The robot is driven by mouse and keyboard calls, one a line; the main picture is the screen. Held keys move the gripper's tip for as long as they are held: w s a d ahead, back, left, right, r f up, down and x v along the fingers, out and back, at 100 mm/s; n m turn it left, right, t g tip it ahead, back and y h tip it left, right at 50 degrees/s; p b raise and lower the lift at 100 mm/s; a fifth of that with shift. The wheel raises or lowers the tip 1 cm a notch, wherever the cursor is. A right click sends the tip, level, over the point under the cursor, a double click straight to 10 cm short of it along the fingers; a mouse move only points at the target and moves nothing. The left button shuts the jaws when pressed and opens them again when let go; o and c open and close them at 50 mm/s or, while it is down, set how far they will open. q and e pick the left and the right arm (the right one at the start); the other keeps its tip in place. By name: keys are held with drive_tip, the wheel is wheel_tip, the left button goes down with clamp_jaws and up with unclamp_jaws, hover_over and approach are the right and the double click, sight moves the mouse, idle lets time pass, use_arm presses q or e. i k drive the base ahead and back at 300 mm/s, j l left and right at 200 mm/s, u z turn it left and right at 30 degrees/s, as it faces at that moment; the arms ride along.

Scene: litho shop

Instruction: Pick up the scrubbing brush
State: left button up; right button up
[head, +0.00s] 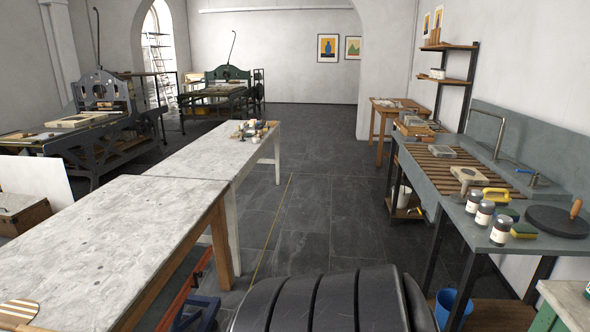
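Neither of my grippers is in view.
A slatted rack (447,166) lies beyond. Long tables (130,235) line the left. The dark floor (325,215) between is open.

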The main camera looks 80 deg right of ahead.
sight(506, 199)
drive_tip(key=z, duration=3.25)
drive_tip(key=i+l+z, duration=0.2)
drive_tip(key=i+z, duration=0.45)
drive_tip(key=i, duration=0.25)
